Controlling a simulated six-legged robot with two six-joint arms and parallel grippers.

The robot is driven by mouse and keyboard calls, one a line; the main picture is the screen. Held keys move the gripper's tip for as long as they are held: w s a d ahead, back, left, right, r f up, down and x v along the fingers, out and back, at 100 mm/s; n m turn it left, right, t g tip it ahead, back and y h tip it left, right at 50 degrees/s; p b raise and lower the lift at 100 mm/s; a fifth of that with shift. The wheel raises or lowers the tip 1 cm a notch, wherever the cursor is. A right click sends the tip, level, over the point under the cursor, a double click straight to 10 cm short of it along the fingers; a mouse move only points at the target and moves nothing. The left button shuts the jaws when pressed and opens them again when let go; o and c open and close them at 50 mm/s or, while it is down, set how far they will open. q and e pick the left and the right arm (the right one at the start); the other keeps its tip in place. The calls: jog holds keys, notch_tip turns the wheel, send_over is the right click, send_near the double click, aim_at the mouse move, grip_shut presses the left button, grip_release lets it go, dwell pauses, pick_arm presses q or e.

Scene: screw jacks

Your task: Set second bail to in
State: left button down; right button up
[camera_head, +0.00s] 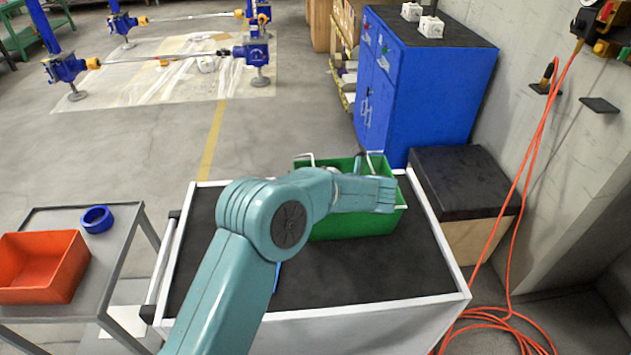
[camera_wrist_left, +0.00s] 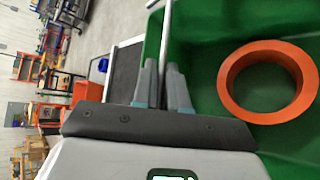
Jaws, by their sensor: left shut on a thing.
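A green crate (camera_head: 350,228) stands on the cart's dark top, partly hidden by my left arm. One wire bail (camera_head: 303,157) shows at its left end and another bail (camera_head: 375,155) at its right end. In the left wrist view my left gripper (camera_wrist_left: 165,75) is shut on a thin metal bail rod (camera_wrist_left: 166,25) at the rim of the crate (camera_wrist_left: 205,60). An orange ring (camera_wrist_left: 235,105) lies inside the crate. In the head view my forearm crosses the crate; the fingertips are hidden, so I cannot tell which bail is held. My right gripper is not in view.
A blue cabinet (camera_head: 430,85) and a black-topped box (camera_head: 465,180) stand behind and right. An orange bin (camera_head: 40,268) and blue ring (camera_head: 97,220) are on the left table. An orange hose (camera_head: 515,205) hangs at right.

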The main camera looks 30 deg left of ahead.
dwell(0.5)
pick_arm(q)
jog(key=c, duration=1.3)
grip_release()
jog(key=b+v, duration=0.3)
jog(key=v, duration=1.3)
jog(key=shift+d, duration=0.25)
jog(key=shift+s+f, duration=0.1)
jog(key=shift+f, duration=0.05)
